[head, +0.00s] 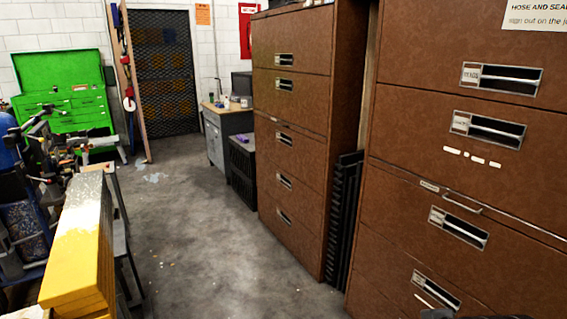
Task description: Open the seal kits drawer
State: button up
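A brown cabinet (400,150) with stacked drawers fills the right side in the head view. Each visible drawer has a recessed metal pull with a small label holder. The top pull (502,78), the second pull (488,129), the third (459,227) and the fourth (436,291) show, and all these drawers look shut. The labels are too small to read, so I cannot tell which drawer is the seal kits one. A sign (537,14) on the cabinet begins "HOSE AND SEA" and is cut off. My gripper is not identifiable; only a dark shape shows at the bottom right edge.
A second brown cabinet (290,130) stands farther back, with dark racks (343,215) between the two. Grey floor (200,240) is open in the middle. A yellow and white stack (85,245) and equipment crowd the left. A green toolbox (65,90) stands behind.

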aim_at(299, 98)
jog(key=i+j+u, duration=0.25)
jog(key=i, duration=0.45)
jog(key=i+j+u, duration=0.25)
jog(key=i, duration=0.45)
jog(key=i+j+u, duration=0.2)
jog(key=i, duration=0.55)
jog(key=l, duration=0.1)
